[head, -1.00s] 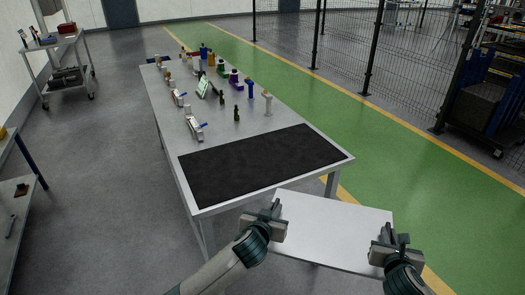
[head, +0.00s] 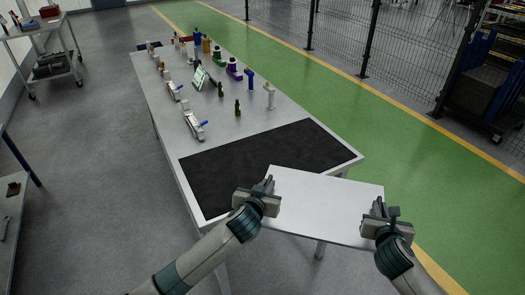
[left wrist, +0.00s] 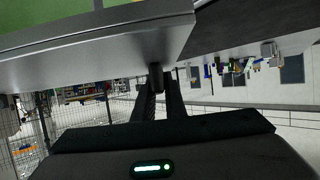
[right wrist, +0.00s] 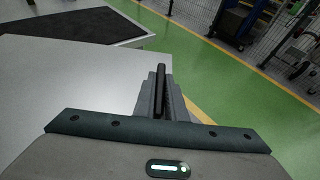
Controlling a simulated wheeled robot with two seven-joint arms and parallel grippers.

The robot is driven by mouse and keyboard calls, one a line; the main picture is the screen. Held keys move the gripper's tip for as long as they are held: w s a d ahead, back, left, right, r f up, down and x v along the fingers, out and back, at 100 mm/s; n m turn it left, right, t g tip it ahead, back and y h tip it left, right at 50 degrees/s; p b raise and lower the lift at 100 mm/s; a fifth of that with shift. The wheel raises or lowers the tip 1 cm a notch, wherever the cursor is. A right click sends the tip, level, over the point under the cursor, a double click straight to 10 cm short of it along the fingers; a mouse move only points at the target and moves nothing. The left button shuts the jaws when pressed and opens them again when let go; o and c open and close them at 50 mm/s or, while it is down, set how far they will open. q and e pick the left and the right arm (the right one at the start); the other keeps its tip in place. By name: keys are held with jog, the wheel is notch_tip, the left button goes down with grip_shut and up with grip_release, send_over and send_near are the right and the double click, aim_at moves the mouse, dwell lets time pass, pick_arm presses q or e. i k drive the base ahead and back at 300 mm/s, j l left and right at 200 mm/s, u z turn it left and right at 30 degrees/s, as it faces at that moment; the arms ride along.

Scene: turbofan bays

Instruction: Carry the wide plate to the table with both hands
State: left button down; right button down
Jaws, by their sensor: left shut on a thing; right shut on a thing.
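The wide plate (head: 322,205) is a flat white rectangle held between my two grippers in the head view. My left gripper (head: 266,188) is shut on its left edge, and my right gripper (head: 380,212) is shut on its right edge. The plate also shows in the right wrist view (right wrist: 75,85). The table (head: 147,98) is long and grey, with a black mat (head: 250,160) on its near end. The plate's far left corner overlaps the table's near edge in the head view. I cannot tell whether they touch.
The black mat is bare. A cart (head: 45,50) stands at the far left, a shelf (head: 12,195) at the near left. A mesh fence (head: 330,45) runs beyond the green walkway (head: 400,130).

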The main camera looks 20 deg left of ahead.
aim_at(268, 158)
jog(key=i+j, duration=0.25)
jog(key=j, duration=0.15)
jog(key=i+j, duration=0.5)
jog(key=j, duration=0.25)
